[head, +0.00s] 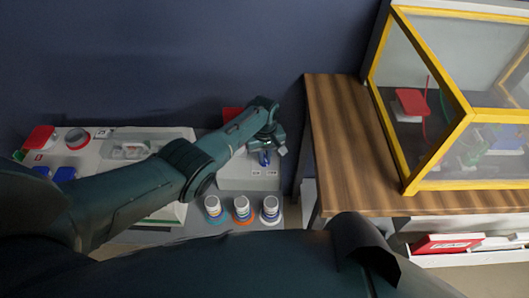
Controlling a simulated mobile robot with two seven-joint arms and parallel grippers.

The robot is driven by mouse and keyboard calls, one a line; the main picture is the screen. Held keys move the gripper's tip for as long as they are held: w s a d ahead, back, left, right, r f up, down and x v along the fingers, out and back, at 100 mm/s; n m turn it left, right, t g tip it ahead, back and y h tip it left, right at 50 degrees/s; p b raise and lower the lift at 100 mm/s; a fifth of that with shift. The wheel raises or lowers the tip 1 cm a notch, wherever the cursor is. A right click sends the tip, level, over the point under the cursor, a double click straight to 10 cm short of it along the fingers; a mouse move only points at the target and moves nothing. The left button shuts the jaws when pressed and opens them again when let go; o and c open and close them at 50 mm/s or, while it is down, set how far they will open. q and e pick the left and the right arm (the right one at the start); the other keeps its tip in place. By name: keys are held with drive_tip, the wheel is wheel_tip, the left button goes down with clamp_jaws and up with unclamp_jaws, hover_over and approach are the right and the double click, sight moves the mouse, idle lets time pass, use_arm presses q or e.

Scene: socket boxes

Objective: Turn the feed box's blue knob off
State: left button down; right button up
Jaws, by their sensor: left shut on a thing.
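The feed box (240,181) is a light grey box in the middle of the head view, with small labels on its front part. Its blue knob (264,159) shows near the box's right side, partly hidden under my gripper. My left gripper (265,150) reaches over the box from the left and is shut on the blue knob. The knob's exact pointing direction is hard to tell. My right gripper is not in view.
Several white bottles (242,207) stand on coloured rings before the box. At left is a grey panel (100,155) with red and blue parts. At right are a wooden table (345,150) and a yellow-framed clear enclosure (457,130). A red box (445,243) lies below.

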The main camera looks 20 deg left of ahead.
use_arm(q)
drive_tip(key=n, duration=0.3)
drive_tip(key=shift+n+p, duration=0.3)
drive_tip(key=shift+n, duration=0.7)
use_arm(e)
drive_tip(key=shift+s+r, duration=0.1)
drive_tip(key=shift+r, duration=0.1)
use_arm(q)
drive_tip(key=shift+a, duration=0.1)
drive_tip(key=c, duration=1.5)
unclamp_jaws()
